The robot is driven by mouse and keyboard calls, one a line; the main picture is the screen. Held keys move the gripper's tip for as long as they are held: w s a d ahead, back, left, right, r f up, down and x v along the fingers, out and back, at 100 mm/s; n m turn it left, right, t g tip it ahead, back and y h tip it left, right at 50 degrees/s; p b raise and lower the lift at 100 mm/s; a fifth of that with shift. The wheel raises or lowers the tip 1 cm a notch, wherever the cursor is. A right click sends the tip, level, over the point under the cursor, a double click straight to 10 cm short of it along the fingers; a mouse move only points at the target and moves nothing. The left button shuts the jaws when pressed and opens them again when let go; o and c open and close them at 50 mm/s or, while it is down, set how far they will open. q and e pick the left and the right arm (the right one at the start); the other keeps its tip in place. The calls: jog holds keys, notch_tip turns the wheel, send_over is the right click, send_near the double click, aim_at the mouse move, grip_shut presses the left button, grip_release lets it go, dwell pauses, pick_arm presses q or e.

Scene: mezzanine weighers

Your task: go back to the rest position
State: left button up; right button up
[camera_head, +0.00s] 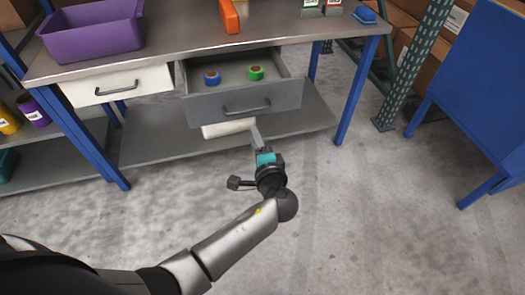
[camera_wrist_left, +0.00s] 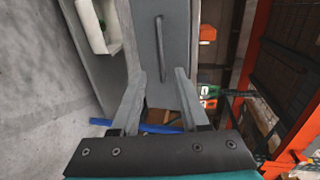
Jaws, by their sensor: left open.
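My left arm reaches up from the bottom left in the head view. Its gripper (camera_head: 257,135) is in front of and below the open grey drawer (camera_head: 245,104), open, with nothing visible in it. In the left wrist view, the two fingers of the gripper (camera_wrist_left: 160,76) stand apart, and the drawer's grey front with its handle (camera_wrist_left: 159,45) shows beyond them. The drawer holds a blue roll (camera_head: 212,78) and a green roll (camera_head: 256,73). My right gripper is in neither view.
The workbench top (camera_head: 180,52) carries a purple bin (camera_head: 92,32) and an orange object (camera_head: 229,16). A white drawer (camera_head: 118,86) is left of the grey one. A white container (camera_head: 226,129) sits below. A blue cabinet (camera_head: 475,80) stands right. Floor in front is clear.

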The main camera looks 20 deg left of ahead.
pick_arm(q)
jog(key=shift+s+d, duration=0.1)
jog(key=shift+s, duration=0.1)
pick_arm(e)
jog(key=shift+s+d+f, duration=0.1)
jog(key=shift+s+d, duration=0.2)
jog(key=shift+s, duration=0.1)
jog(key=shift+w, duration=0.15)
